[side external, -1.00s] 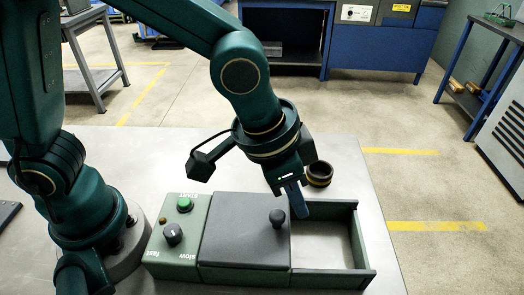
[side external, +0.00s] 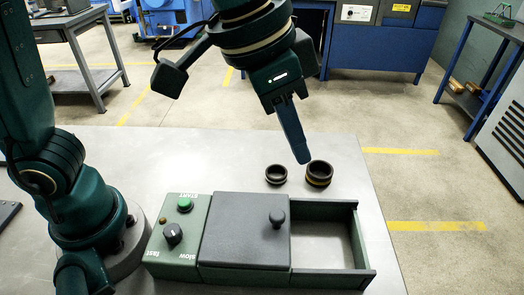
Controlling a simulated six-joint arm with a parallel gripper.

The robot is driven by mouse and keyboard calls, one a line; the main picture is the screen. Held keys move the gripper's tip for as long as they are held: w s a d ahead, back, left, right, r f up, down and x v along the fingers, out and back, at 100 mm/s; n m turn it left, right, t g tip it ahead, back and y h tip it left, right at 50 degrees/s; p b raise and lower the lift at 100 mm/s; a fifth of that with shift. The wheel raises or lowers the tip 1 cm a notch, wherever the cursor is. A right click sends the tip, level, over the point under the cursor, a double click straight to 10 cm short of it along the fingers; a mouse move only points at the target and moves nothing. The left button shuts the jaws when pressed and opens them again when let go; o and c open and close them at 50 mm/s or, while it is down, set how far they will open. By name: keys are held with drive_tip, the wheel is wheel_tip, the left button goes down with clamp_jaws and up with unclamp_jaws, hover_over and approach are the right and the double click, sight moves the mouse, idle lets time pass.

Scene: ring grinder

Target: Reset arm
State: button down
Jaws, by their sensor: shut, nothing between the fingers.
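My gripper (side external: 302,160) is shut and empty. It hangs in the air above the back of the table, its fingertips appearing just above the larger ring in the picture. The grinder (side external: 245,230) stands on the table with its dark lid and round knob (side external: 277,218) over the middle part. The open tray (side external: 322,245) at its right is empty. A larger dark ring with a brass-coloured band (side external: 319,174) and a smaller dark ring (side external: 276,175) sit on the table behind the grinder.
The grinder's control panel at the left has a green start button (side external: 184,204) and a slow/fast dial (side external: 173,234). The grey table (side external: 140,160) is clear behind and left of the grinder. Blue workbenches (side external: 375,40) stand in the background.

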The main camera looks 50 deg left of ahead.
drive_tip(key=s+a+r+n+t+y, duration=0.15)
drive_tip(key=a+n, duration=0.25)
drive_tip(key=a, duration=0.7)
drive_tip(key=s+a+f+n, duration=0.1)
drive_tip(key=s+a+f, duration=0.3)
drive_tip(key=s+f, duration=0.1)
drive_tip(key=shift+s+a+f+n, duration=0.2)
drive_tip(key=shift+s+a+n, duration=0.1)
drive_tip(key=shift+s, duration=0.45)
drive_tip(key=shift+t+y, duration=0.25)
drive_tip(key=c, duration=1.5)
unclamp_jaws()
drive_tip(key=shift+c, duration=0.2)
